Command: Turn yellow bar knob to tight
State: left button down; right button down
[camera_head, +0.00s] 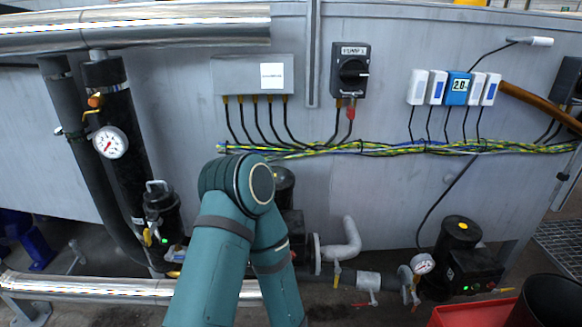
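Several small yellow handles show on the pipework, and I cannot tell which one is the yellow bar knob. One yellow handle (147,237) hangs at the dark pump on the left. Another yellow handle (336,275) is on the low pipe right of my arm, and a further yellow handle (416,296) is by the right pump. They are too small to tell whether they are tight. A teal arm of mine rises from the bottom and bends at its elbow, hiding part of the middle pump. Neither gripper is in view.
A pressure gauge (110,142) is on the left pipe and another gauge (422,264) by the right pump (460,232). A black rotary switch (352,72) is on the grey wall above bundled cables (400,148). A red bin (470,313) stands at the bottom right.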

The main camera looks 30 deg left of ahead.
aim_at(148, 233)
jog(key=u, duration=2.05)
